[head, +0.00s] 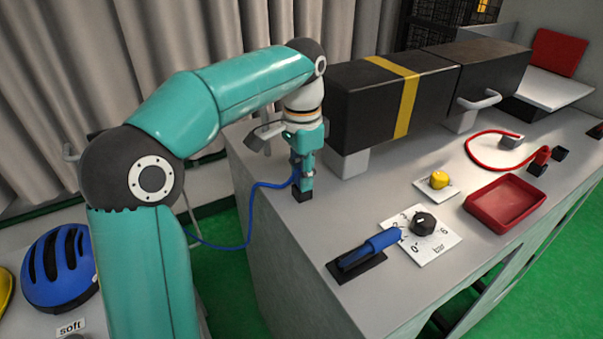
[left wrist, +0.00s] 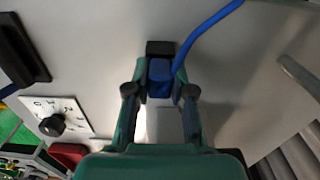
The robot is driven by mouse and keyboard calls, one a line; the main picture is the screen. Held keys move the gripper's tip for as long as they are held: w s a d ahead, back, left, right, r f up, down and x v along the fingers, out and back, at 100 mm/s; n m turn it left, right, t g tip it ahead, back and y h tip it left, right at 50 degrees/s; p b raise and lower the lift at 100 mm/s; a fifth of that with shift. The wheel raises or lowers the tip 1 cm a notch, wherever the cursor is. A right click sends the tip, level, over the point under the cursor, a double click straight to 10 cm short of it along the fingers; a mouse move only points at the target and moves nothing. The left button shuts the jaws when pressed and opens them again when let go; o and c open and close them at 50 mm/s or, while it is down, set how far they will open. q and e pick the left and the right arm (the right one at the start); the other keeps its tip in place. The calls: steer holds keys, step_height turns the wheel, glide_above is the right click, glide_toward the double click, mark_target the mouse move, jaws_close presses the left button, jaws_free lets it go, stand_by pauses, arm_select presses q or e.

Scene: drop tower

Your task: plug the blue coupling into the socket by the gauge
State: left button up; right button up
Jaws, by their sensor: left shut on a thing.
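A blue hose (head: 254,215) runs from the coupling down off the bench's left edge. A small black block (head: 302,195) is right under the fingertips; it also shows just past the coupling in the left wrist view (left wrist: 160,48). I cannot tell whether the coupling sits in it. My right gripper is out of view.
A blue handle (head: 382,241) on a black base, a yellow knob (head: 439,180) and a red tray (head: 505,203) are on the bench. A red coupling (head: 541,158) with a red hose is farther back. A large dark box (head: 375,90) stands close behind my gripper.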

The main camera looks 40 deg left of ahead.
arm_select(q)
steer(key=shift+f, duration=0.1)
steer(key=o, duration=0.9)
steer(key=shift+o, duration=0.2)
steer(key=shift+r, duration=3.65)
